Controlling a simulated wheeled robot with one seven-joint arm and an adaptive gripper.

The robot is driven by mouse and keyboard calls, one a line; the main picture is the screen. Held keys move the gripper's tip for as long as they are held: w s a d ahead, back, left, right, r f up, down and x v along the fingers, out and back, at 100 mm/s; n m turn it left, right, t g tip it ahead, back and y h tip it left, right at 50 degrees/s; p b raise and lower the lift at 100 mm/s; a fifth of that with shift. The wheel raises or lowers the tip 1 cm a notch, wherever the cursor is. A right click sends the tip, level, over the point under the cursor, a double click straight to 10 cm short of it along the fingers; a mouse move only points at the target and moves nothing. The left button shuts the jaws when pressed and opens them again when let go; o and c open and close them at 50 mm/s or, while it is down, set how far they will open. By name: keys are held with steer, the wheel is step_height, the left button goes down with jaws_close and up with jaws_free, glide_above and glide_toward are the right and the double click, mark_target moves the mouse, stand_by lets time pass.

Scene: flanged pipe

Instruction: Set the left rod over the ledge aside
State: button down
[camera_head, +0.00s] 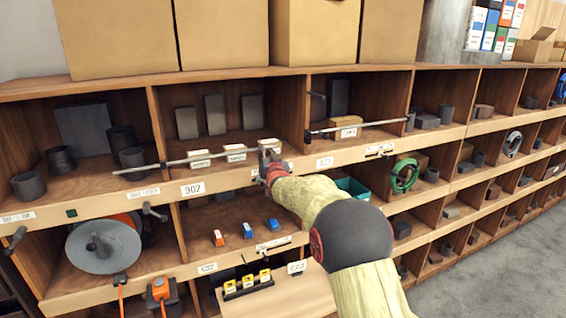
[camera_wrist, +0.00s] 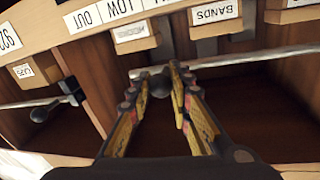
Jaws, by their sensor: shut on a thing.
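The left rod (camera_head: 195,160) is a thin grey bar running along the front of the upper left shelf, over the ledge with its labels. My gripper (camera_head: 268,168) is at the rod's right end. In the wrist view my gripper (camera_wrist: 160,92) has its fingers closed around a dark rounded knob (camera_wrist: 158,84) at that end. The bar (camera_wrist: 255,59) runs off to the right there. Part of the hold is hidden by the fingers.
A second rod (camera_head: 365,126) spans the bay to the right, and its black end block (camera_wrist: 70,91) is near my fingers in the wrist view. Small labelled boxes (camera_head: 236,154) stand behind the left rod. Dark cups (camera_head: 132,158) stand at left. Shelf dividers flank the bays.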

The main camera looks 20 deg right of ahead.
steer(key=p, duration=0.4)
glide_toward(188, 161)
steer(key=w, duration=0.3)
steer(key=w+d, duration=0.1)
steer(key=w, duration=0.1)
steer(key=shift+w, duration=0.2)
steer(key=c, duration=1.6)
jaws_free()
steer(key=s, duration=0.4)
steer(key=s+a, duration=0.1)
steer(key=s, duration=0.3)
steer(key=s+a, duration=0.1)
steer(key=s, duration=0.3)
steer(key=shift+w, duration=0.1)
